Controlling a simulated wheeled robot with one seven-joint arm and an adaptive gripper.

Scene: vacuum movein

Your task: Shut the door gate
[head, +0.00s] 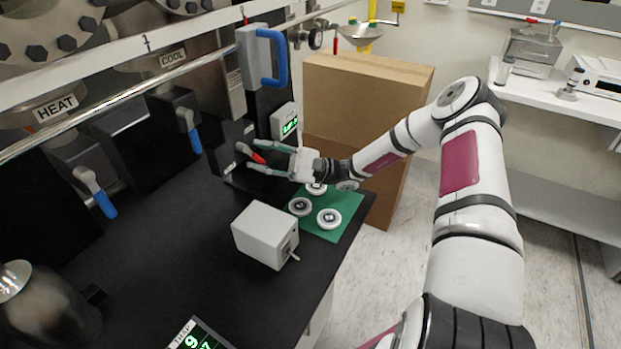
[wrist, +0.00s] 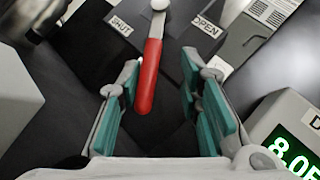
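A lever with a red grip (wrist: 150,75) lies between a SHUT label (wrist: 121,27) on the left and an OPEN label (wrist: 207,27) on the right in the wrist view. In the head view the red grip (head: 257,157) shows on the black housing. My gripper (head: 254,157) is open around it, one finger on each side. In the wrist view my gripper (wrist: 160,75) has teal pads apart, with the red grip nearer the left finger and a gap to the right one. Whether the grip touches a pad cannot be told. No part is labelled as a door gate.
A digital readout box (head: 285,122) stands close to my gripper. A grey box (head: 265,235) and a green mat (head: 345,203) with white discs are on the black bench. A blue-handled block (head: 264,55) is above. A cardboard box (head: 365,95) stands behind my arm.

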